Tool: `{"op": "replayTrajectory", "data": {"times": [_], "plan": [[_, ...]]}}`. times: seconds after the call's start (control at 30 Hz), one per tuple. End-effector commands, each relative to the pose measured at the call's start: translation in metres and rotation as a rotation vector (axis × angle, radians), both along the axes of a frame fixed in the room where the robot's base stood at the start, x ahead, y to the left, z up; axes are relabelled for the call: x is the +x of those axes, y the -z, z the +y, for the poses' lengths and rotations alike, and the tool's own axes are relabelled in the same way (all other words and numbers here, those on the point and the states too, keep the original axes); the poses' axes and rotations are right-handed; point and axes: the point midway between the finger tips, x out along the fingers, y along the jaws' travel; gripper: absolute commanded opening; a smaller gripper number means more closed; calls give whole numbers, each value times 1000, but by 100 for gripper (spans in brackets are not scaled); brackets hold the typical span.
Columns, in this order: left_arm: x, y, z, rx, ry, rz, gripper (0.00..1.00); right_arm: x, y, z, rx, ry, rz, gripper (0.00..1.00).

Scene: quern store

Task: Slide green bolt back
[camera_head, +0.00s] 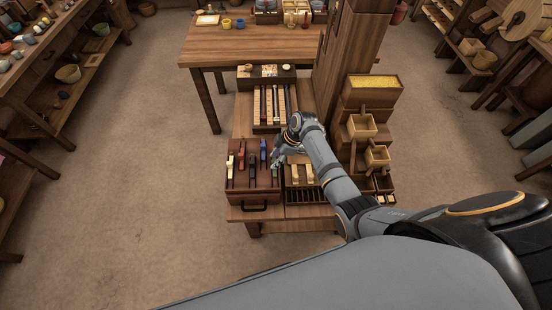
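My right gripper (276,157) is low over the board's right edge, just right of the blue-ended bolt. It is small and partly hidden by its own wrist, so its fingers cannot be read as open or shut, nor whether they touch anything. My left gripper is not in view.
Behind the board is a rack of long bars (270,104). Pale wooden blocks (300,172) lie under my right forearm. A stepped wooden bin stack (372,100) stands close on the right. The floor at left is clear.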

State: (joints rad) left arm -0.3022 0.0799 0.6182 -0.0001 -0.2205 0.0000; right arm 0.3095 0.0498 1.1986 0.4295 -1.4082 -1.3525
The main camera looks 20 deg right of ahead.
Motion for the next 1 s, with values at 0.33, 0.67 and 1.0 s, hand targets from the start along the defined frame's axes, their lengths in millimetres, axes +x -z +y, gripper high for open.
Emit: {"op": "replayTrajectory", "data": {"times": [0.33,0.67,1.0], "plan": [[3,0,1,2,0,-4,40,-3,-30,-13,-1,-1,-3,38],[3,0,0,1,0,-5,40,-11,-97,-40,-1,-1,-1,38],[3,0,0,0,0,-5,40,-13,-111,-44,1,0,1,38]]}}
